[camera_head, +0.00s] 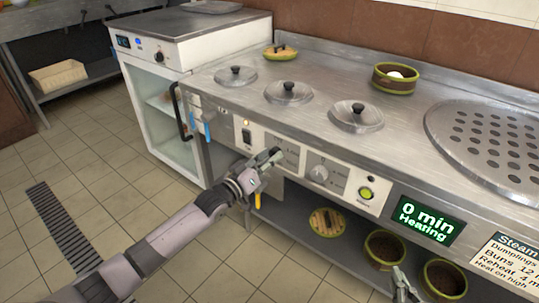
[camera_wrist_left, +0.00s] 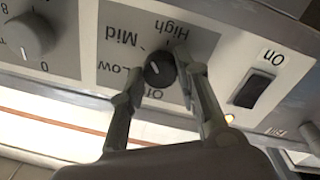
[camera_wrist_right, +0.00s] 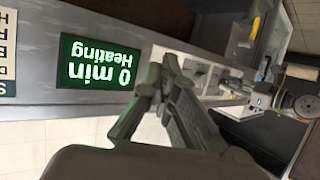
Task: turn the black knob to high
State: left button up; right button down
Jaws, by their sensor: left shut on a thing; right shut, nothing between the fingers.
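The black knob (camera_wrist_left: 159,70) is on the panel in the left wrist view, ringed by upside-down labels Off, Low, Mid and High. A short pale mark shows on its face; which label it points at is hard to tell. My left gripper (camera_wrist_left: 157,78) is shut on the knob, one finger on each side. In the head view my left gripper (camera_head: 268,158) is at the panel and hides the knob. My right gripper (camera_head: 405,284) is at the bottom edge, below the display; in its wrist view the right gripper (camera_wrist_right: 160,80) is shut and empty.
A grey timer knob (camera_head: 319,173) and a lit green button (camera_head: 366,193) sit right of the left gripper. The display (camera_head: 426,220) reads "0 min Heating". A black switch (camera_wrist_left: 245,87) is labelled On. Pot lids (camera_head: 288,92) stand on the counter; baskets (camera_head: 386,248) sit on the shelf below.

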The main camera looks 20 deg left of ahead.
pick_arm(q)
jog(key=m+p, duration=0.3)
jog(key=m, duration=0.4)
jog(key=shift+m+p, duration=0.4)
pick_arm(e)
jog(key=s+d+f+g+h, duration=0.1)
jog(key=s+d+f+g, duration=0.1)
jog(key=s+f+g, duration=0.2)
jog(key=s+d+f+g+h, duration=0.1)
jog(key=s+d+f+g, duration=0.2)
jog(key=s, duration=0.8)
jog(key=f+g, duration=0.2)
jog(key=shift+d+m+g+h, duration=0.15)
jog(key=shift+m+g+h, duration=0.15)
jog(key=shift+g, duration=0.1)
pick_arm(q)
jog(key=shift+f+m, duration=0.1)
jog(key=shift+m, duration=0.2)
pick_arm(e)
jog(key=shift+r, duration=0.1)
pick_arm(q)
jog(key=o, duration=1.2)
jog(key=shift+c, duration=0.2)
jog(key=shift+s+a, duration=0.1)
pick_arm(e)
jog(key=shift+w, duration=0.1)
pick_arm(q)
jog(key=v, duration=1.2)
jog(key=shift+r, duration=0.35)
